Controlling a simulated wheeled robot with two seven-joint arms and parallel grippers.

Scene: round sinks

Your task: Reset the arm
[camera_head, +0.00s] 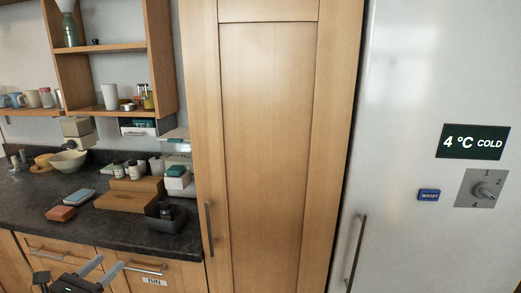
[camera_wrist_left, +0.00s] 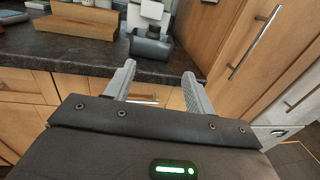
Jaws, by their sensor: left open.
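My left gripper (camera_head: 101,269) shows at the bottom left of the head view, in front of the drawer fronts below the dark counter. In the left wrist view my left gripper (camera_wrist_left: 158,84) has its two grey fingers spread apart with nothing between them. The fingers point toward the counter's front edge, where a dark container (camera_wrist_left: 150,46) stands just beyond them. My right gripper is in neither view.
The dark counter (camera_head: 25,205) holds a wooden box (camera_head: 127,200), a pale bowl (camera_head: 68,161), a red-brown block (camera_head: 60,213) and jars. A tall wooden cabinet (camera_head: 268,140) and a grey fridge (camera_head: 420,90) stand to the right. Open shelves (camera_head: 125,47) hang above the counter.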

